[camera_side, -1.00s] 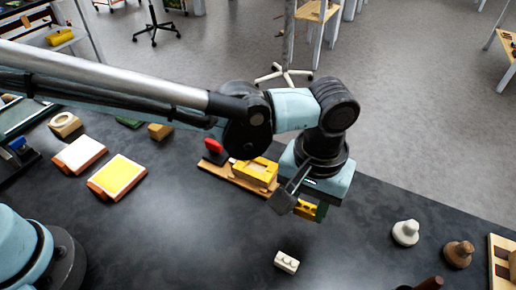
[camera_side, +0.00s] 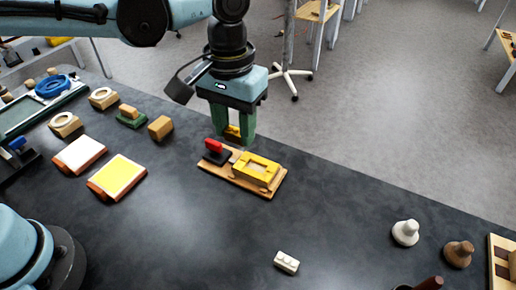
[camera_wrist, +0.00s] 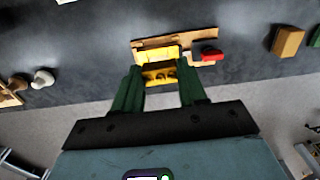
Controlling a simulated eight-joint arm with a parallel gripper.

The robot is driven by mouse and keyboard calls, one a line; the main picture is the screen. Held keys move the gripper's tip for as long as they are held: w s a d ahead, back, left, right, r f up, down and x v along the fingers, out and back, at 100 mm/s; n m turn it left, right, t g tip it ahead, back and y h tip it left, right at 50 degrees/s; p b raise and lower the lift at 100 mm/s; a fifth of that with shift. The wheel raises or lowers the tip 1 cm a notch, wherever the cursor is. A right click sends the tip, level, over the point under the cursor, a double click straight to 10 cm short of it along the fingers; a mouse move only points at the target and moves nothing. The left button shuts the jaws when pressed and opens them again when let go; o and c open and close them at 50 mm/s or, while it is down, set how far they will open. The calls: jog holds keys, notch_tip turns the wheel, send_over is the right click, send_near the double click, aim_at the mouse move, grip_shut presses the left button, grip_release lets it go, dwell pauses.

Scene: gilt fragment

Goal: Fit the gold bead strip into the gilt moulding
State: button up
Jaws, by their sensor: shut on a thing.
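The gold bead strip (camera_side: 232,133) is held between the green fingers of my gripper (camera_side: 233,138). It also shows in the wrist view (camera_wrist: 160,76), between the fingertips, with dark rounded marks along it. The yellow gilt moulding (camera_side: 256,168) has a recess in its top and lies on a wooden board (camera_side: 240,183). In the side view my gripper is above and behind the left part of the board, with the strip apart from the moulding. In the wrist view the moulding (camera_wrist: 158,54) shows just beyond the strip and is partly hidden.
A red-handled tool with a dark base (camera_side: 216,150) stands on the board's left end. A white studded block (camera_side: 286,262) lies in front. Knobs (camera_side: 405,232) stand at right. Two trays (camera_side: 117,176) and wooden blocks (camera_side: 160,127) are at left.

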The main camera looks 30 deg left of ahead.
jog(key=a+r, duration=0.3)
jog(key=a, duration=1.8)
jog(key=s+d+f, duration=0.2)
jog(key=s+d, duration=0.1)
jog(key=d, duration=1.1)
jog(key=s+d+f, duration=0.2)
jog(key=d, duration=1.2)
send_over(255, 169)
notch_tip(255, 169, down, 7)
jog(key=shift+r, duration=0.1)
jog(key=shift+f, duration=2)
jog(key=shift+f, duration=0.25)
